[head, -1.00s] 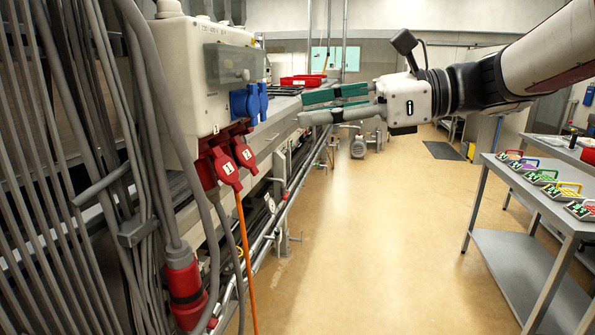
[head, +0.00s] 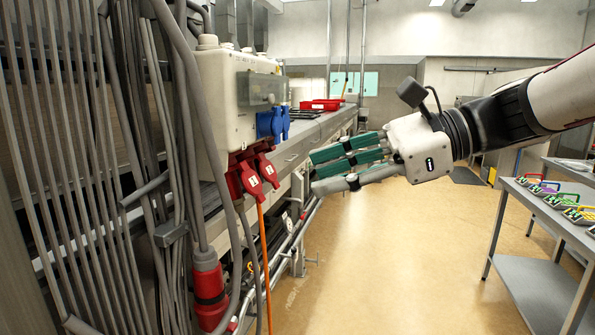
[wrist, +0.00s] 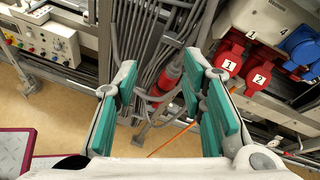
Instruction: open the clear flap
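The clear flap (head: 257,88) is a grey see-through cover on the front of a cream electrical box (head: 222,125). It looks shut, lying flat on the box face. My gripper (head: 314,171) points left, to the right of the box and lower than the flap, apart from both. In the wrist view my gripper (wrist: 160,68) has its green-padded fingers spread wide with nothing between them. The cream box (wrist: 262,20) shows there at the upper right, partly cut off; the flap is not seen in that view.
Blue sockets (head: 272,124) and red numbered sockets (head: 250,178) sit below and beside the flap. Grey cables (head: 165,150) hang at left. An orange cable (head: 266,260) drops below the sockets. A metal table (head: 545,205) stands at right; floor between is clear.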

